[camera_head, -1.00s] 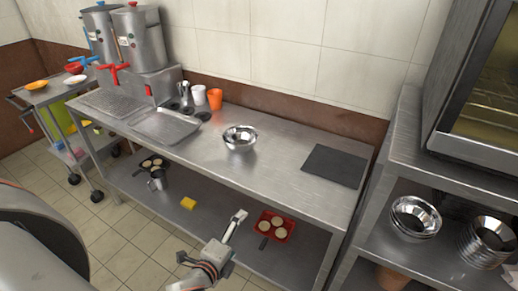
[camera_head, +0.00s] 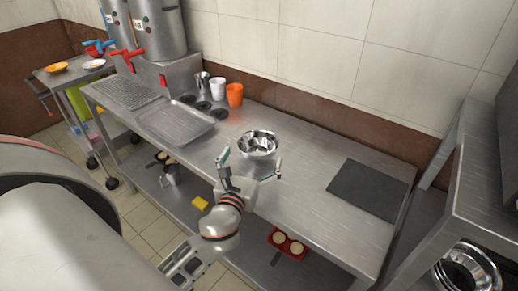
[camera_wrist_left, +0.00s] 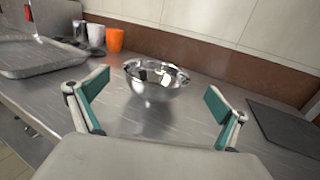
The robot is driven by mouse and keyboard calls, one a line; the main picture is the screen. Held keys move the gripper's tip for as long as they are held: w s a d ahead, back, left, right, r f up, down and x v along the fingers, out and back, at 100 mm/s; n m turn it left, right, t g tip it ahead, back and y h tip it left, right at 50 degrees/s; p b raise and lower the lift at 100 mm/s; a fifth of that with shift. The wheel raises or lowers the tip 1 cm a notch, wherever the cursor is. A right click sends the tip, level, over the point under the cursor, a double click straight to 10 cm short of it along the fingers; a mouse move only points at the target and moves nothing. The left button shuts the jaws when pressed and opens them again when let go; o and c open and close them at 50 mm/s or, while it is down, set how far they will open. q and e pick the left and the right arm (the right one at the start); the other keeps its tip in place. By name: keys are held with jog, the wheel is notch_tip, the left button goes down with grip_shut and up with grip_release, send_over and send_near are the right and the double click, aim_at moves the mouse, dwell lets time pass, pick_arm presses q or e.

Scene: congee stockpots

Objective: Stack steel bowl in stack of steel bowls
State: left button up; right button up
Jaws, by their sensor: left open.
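A shiny steel bowl (camera_head: 258,145) stands upright on the steel counter, and it also shows in the left wrist view (camera_wrist_left: 155,78). My left gripper (camera_head: 251,166) is open with its fingers spread, just in front of the bowl. In the left wrist view the open left gripper (camera_wrist_left: 150,108) has the bowl beyond and between its fingertips, not gripped. Steel bowls (camera_head: 467,270) show at the lower right on the shelf unit, partly cut off by the picture edge. My right gripper is not in view.
A dark mat (camera_head: 367,189) lies to the right of the bowl. An orange cup (camera_head: 235,95), a white cup (camera_head: 217,88) and a metal tray (camera_head: 176,122) are to the left. A steel shelf unit (camera_head: 470,165) stands at the right. The counter around the bowl is mostly clear.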

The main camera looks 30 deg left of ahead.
aim_at(257, 146)
pick_arm(q)
jog(key=shift+w+a, duration=0.15)
jog(key=shift+w, duration=0.3)
jog(key=x, duration=0.3)
jog(key=shift+w+a+f, duration=0.2)
jog(key=shift+a+f, duration=0.05)
jog(key=shift+f, duration=0.05)
jog(key=shift+w+a, duration=0.15)
jog(key=shift+w, duration=0.45)
jog(key=c, duration=0.9)
jog(key=shift+c, duration=0.7)
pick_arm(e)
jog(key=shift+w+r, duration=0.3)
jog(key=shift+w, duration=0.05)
pick_arm(q)
jog(key=shift+r, duration=0.2)
notch_tip(257, 146, up, 20)
jog(key=p, duration=0.6)
jog(key=shift+f, duration=0.25)
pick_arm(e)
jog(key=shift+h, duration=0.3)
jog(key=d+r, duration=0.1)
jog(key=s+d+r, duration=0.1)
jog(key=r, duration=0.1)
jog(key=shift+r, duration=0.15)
